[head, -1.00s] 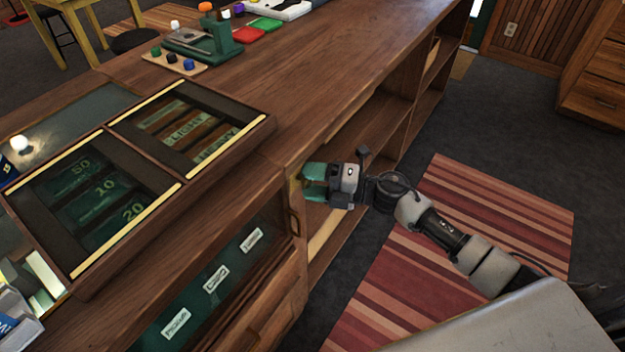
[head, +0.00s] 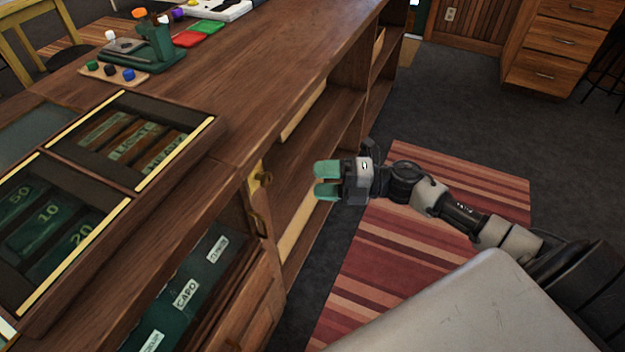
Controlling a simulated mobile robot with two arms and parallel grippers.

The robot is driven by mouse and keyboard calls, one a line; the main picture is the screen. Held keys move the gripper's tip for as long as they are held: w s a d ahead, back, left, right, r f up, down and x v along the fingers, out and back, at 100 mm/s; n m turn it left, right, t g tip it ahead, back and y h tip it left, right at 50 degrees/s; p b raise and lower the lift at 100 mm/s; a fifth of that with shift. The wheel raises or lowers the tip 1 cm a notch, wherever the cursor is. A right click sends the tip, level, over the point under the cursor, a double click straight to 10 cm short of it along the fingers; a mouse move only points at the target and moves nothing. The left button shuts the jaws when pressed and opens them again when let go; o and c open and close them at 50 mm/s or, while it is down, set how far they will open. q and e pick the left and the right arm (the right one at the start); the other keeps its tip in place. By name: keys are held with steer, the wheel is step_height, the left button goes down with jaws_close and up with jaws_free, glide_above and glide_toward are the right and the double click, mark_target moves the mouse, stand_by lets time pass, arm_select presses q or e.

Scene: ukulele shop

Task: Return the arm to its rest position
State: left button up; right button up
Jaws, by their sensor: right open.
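My right gripper (head: 326,181) is in the middle of the head view, with teal fingertips pointing left. Its jaws are open and nothing is between them. It is in front of the counter's open shelf side (head: 312,160), to the right of the brass latch (head: 261,190). Whether it touches anything there cannot be told, but a gap to the latch shows. My right arm (head: 440,205) stretches from the lower right above the striped rug. My left gripper is not in view.
The wooden counter (head: 270,70) fills the left, with a sectioned tray (head: 185,150), a green tool stand (head: 157,45) and coloured pads on top. Labelled green dividers (head: 185,285) sit below.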

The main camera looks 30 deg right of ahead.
stand_by(0.4)
steer(key=w+d+f+m+t+h+p, duration=0.1)
steer(key=d+f+m+t+h, duration=0.2)
steer(key=f+m, duration=0.3)
steer(key=w+d+f+m+t+h+p, duration=0.1)
steer(key=d+f+m+t+h, duration=0.1)
steer(key=f+m+h, duration=0.3)
steer(key=s+d+f+m+g+h+p, duration=0.1)
steer(key=s+d+f+m+h, duration=0.25)
steer(key=f, duration=0.55)
steer(key=s+f+m+g+h+p, duration=0.1)
steer(key=s+f+m+h, duration=0.1)
steer(key=s+f+m, duration=0.55)
steer(key=s+a+f+m+g+p, duration=0.1)
steer(key=s+f, duration=0.4)
steer(key=s, duration=0.5)
steer(key=s+a+f+m+g+h, duration=0.1)
steer(key=s+a+f+m+g, duration=0.2)
steer(key=s, duration=0.7)
steer(key=s+a+f+m+g+h+p, duration=0.1)
steer(key=s+a+f+g, duration=0.4)
steer(key=s+f, duration=0.4)
steer(key=shift+s+a+f+m+g+p, duration=0.15)
steer(key=shift+s+a+m+g+p, duration=0.25)
steer(key=shift+g, duration=0.5)
